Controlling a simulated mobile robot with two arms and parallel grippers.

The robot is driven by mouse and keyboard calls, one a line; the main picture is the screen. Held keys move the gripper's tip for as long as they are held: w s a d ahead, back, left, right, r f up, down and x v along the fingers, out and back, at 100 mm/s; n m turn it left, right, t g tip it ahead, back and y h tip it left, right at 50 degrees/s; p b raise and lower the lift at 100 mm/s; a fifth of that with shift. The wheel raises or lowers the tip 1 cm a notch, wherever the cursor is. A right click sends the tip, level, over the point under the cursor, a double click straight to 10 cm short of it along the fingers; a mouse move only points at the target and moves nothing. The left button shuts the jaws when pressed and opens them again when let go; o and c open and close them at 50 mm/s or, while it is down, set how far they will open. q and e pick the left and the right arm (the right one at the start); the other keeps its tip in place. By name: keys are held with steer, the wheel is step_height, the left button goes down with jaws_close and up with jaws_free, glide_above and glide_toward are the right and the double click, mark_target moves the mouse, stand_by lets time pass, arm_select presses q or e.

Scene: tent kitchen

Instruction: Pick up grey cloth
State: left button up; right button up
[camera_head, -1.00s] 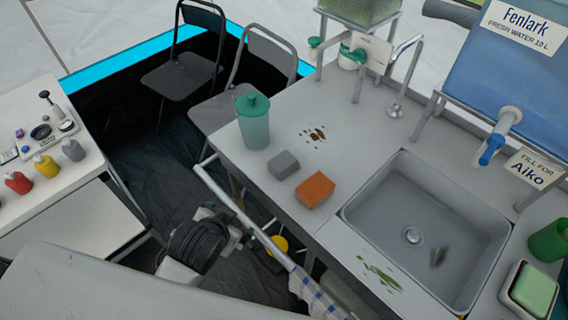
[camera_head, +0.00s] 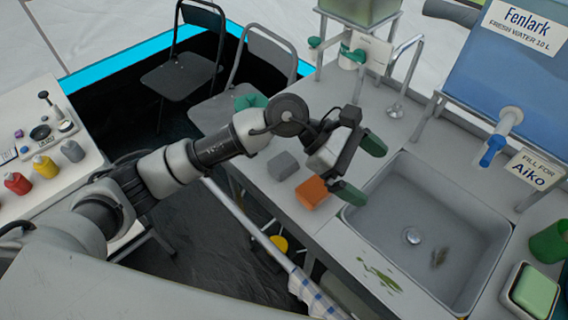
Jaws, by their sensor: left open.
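The grey cloth (camera_head: 283,165) looks like a small, folded, block-shaped piece lying on the counter left of the sink. An orange block (camera_head: 312,192) lies just to its right and nearer the front, close to it. My left gripper (camera_head: 361,169) is open and empty, with green fingertips apart. It is over the counter by the sink's left rim, to the right of the cloth and not touching it. My left forearm passes above and behind the cloth. My right gripper is not in view.
A sink (camera_head: 412,235) takes up the counter's right part. A tap (camera_head: 399,75) and a blue water tank (camera_head: 510,65) stand at the back. A checked towel (camera_head: 318,299) hangs on the front rail.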

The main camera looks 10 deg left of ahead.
arm_select(q)
steer(key=w+a+f+m+y, duration=0.1)
steer(key=a+y, duration=0.1)
steer(key=w+a+f+m+t+y, duration=0.1)
steer(key=w+a+y, duration=0.1)
steer(key=a, duration=0.1)
steer(key=w+a+f+y, duration=0.2)
steer(key=a+y, duration=0.1)
steer(key=shift+w+m, duration=0.15)
steer(key=shift+m, duration=0.25)
steer(key=w+a+t+y, duration=0.2)
steer(key=w+a+y, duration=0.25)
steer(key=a, duration=0.25)
glide_above(284, 161)
step_height(284, 161, down, 4)
steer(key=shift+w+r+m+y+p, duration=0.1)
steer(key=shift+m+y+p, duration=0.3)
steer(key=shift+y+p, duration=0.05)
step_height(284, 161, down, 6)
steer(key=shift+r+p, duration=0.2)
steer(key=shift+p, duration=0.7)
steer(key=shift+f, duration=0.25)
steer(key=c, duration=1)
steer(key=shift+r, duration=0.15)
